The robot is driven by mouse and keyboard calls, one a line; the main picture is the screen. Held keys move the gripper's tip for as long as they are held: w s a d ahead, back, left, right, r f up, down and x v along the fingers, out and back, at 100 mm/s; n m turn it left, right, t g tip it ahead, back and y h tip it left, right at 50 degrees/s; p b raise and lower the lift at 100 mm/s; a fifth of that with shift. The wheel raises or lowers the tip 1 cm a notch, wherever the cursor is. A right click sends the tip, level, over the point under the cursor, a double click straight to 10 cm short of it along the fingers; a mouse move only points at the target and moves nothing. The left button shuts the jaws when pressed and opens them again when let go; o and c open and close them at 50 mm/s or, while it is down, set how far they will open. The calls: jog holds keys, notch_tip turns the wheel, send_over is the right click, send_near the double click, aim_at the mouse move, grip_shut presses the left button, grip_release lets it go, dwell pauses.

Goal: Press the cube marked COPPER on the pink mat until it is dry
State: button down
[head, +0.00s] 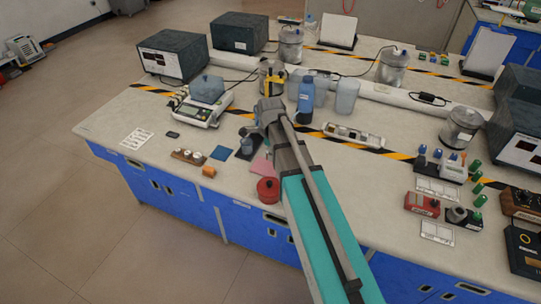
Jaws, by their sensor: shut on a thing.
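The pink mat (262,165) lies on the bench near its front edge, partly covered by my arm. My gripper (264,112) is beyond the mat, at the far end of my arm, close in front of a metal can with a yellow and black top (272,80). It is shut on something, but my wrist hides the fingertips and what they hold. I cannot see a cube marked COPPER or read such a mark anywhere. Whether the gripper touches the can is unclear.
A red lidded pot (268,190) stands by the mat at the front edge. A dark tray with a bottle (247,147), a blue mat (221,153) and a scale (201,109) are to the left. A blue bottle (306,97) stands right of my gripper.

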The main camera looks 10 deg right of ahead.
aim_at(269, 168)
jog(key=shift+w+f+b, duration=0.2)
jog(key=shift+w+f, duration=0.15)
jog(key=shift+w, duration=0.3)
jog(key=shift+w+f+b, duration=0.2)
jog(key=shift+w+f, duration=0.15)
jog(key=shift+w, duration=0.25)
jog(key=shift+s+f, duration=0.1)
jog(key=shift+f+b, duration=2.75)
jog(key=shift+b, duration=0.1)
jog(key=c, duration=1)
grip_release()
grip_shut()
